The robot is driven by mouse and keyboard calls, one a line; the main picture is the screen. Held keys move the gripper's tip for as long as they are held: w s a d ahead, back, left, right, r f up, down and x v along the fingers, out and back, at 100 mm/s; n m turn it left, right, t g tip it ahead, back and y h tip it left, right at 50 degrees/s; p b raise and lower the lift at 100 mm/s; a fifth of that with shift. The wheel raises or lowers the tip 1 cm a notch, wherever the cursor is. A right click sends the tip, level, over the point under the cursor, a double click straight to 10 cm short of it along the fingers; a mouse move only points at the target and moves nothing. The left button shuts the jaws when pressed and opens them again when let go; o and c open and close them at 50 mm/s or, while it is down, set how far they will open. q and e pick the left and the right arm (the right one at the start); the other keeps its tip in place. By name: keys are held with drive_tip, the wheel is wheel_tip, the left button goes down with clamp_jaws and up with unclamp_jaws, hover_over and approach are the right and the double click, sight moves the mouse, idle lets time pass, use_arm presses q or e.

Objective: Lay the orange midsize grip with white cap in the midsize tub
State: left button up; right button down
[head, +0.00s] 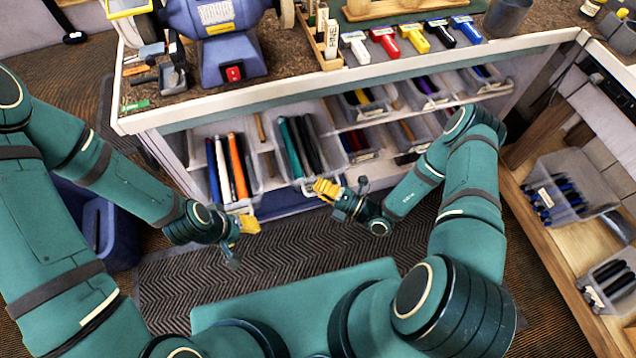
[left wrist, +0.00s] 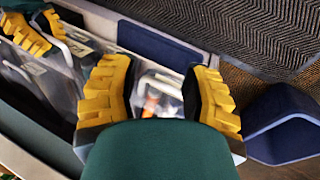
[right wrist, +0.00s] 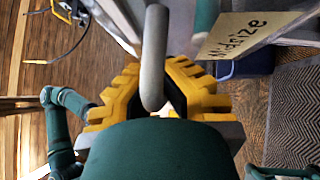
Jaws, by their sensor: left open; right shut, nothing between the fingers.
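An orange grip (head: 238,165) lies beside a white and a blue grip in the left clear tub (head: 256,182); its cap is unclear in the head view. The neighbouring clear tub (head: 284,168) holds teal and dark grips. My right gripper (head: 326,190) is at its front; the right wrist view shows its fingers (right wrist: 165,88) closed, empty, by a grey bar handle (right wrist: 154,60). A tag (right wrist: 250,35) there reads "Midsize" upside down. My left gripper (head: 250,226) is open and empty below the left tub; orange and white ends (left wrist: 153,98) show between its fingers in the left wrist view.
The bench (head: 300,85) overhangs the tub shelves. More tubs stand right of the midsize one. A blue bin (head: 105,230) stands at left and a wooden shelf with tubs (head: 570,195) at right. The mat (head: 290,245) before the bench is clear.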

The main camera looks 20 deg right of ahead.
drive_tip(key=shift+s, duration=1.1)
drive_tip(key=c, duration=1)
unclamp_jaws()
drive_tip(key=shift+w, duration=0.1)
drive_tip(key=shift+c, duration=0.2)
drive_tip(key=v, duration=1.2)
drive_tip(key=shift+r, duration=0.1)
